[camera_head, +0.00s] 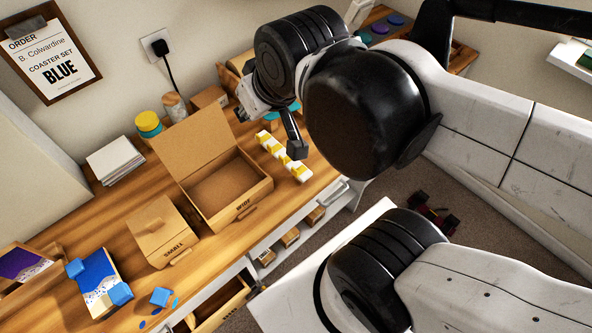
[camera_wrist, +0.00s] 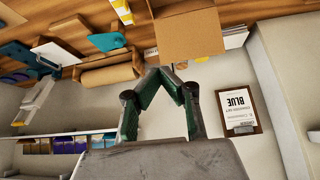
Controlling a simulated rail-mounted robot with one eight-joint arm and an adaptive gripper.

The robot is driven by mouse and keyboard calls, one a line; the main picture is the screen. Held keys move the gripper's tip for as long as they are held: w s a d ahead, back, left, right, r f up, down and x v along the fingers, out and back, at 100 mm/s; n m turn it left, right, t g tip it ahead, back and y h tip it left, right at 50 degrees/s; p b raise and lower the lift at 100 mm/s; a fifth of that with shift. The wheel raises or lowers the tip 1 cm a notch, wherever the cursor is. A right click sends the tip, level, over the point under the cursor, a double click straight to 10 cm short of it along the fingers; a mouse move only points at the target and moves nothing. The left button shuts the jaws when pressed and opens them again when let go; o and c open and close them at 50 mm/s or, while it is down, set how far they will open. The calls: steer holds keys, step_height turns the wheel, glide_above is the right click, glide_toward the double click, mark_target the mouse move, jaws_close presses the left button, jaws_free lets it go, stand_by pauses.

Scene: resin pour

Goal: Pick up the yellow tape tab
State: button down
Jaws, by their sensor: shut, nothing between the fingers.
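A white strip with several yellow tape tabs (camera_head: 276,149) lies on the wooden worktop, right of the open cardboard box. Part of what looks like the strip (camera_wrist: 122,11) also shows at the top edge of the wrist view. My gripper (camera_head: 297,150) points down over the right part of the strip and hides some of it. The fingers are shut and empty, and they meet near the middle of the wrist view (camera_wrist: 160,72). I cannot tell how high the fingertips are above the tabs.
An open box marked WIDE (camera_head: 228,190) and a closed box marked SMALL (camera_head: 161,232) stand left of the strip. Blue clamps (camera_head: 120,294) sit at the lower left. A yellow-lidded jar (camera_head: 148,124) and cardboard roll stand by the wall. An open drawer (camera_head: 220,304) juts out below.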

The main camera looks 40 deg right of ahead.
stand_by(0.4)
steer(key=c, duration=1.8)
jaws_free()
steer(key=shift+c, duration=0.2)
